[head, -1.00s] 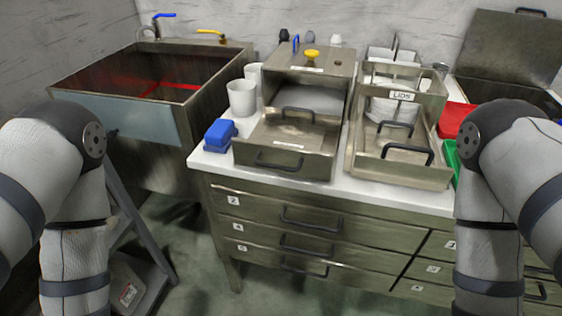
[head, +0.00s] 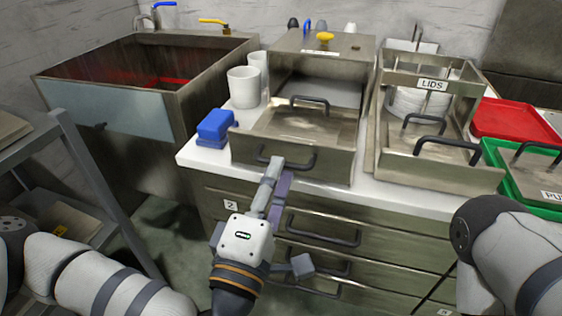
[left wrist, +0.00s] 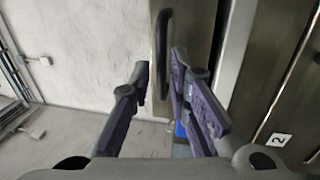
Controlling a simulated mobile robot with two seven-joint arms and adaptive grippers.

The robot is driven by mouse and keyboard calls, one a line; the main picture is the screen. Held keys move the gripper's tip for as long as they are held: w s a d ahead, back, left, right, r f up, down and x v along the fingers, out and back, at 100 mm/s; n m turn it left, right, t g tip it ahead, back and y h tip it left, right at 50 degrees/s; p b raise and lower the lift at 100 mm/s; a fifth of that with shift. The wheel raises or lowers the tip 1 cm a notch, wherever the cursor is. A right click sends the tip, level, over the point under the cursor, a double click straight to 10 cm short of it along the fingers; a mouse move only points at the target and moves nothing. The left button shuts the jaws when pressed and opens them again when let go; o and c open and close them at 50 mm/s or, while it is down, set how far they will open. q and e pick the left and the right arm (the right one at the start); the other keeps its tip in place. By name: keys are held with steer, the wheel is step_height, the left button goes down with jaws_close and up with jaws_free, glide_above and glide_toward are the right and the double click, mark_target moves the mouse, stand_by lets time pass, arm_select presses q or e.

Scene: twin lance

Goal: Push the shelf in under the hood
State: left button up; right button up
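The hood (head: 290,45) is a metal box with a yellow knob on top, at the back of the white counter. The shelf (head: 332,166), a metal tray with a front panel, sticks out of it toward me. A dark handle (head: 303,164) is on the shelf's front; it also shows in the left wrist view (left wrist: 162,50). My left gripper (head: 276,168) is at this handle. In the left wrist view its fingers (left wrist: 158,72) are apart, with the handle between them and gaps beside it. My right gripper is out of view; only the right arm shows.
A blue block (head: 214,127) and white cups (head: 243,87) stand left of the shelf. A metal rack labelled LIDS (head: 440,173) stands close on its right. Drawers with handles lie below the counter; a sink (head: 110,105) is at left.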

arm_select(q)
steer(key=shift+x, duration=1.6)
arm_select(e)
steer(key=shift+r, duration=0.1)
arm_select(q)
steer(key=shift+c, duration=0.4)
jaws_close()
steer(key=w, duration=0.2)
steer(key=w+d+b, duration=0.1)
steer(key=w, duration=0.2)
steer(key=w+d+b, duration=0.1)
steer(key=w, duration=0.2)
steer(key=shift+w+d+f, duration=0.1)
steer(key=shift+d+f, duration=0.05)
steer(key=shift+f, duration=0.1)
steer(key=shift+w+d+r, duration=0.15)
steer(key=shift+w, duration=0.3)
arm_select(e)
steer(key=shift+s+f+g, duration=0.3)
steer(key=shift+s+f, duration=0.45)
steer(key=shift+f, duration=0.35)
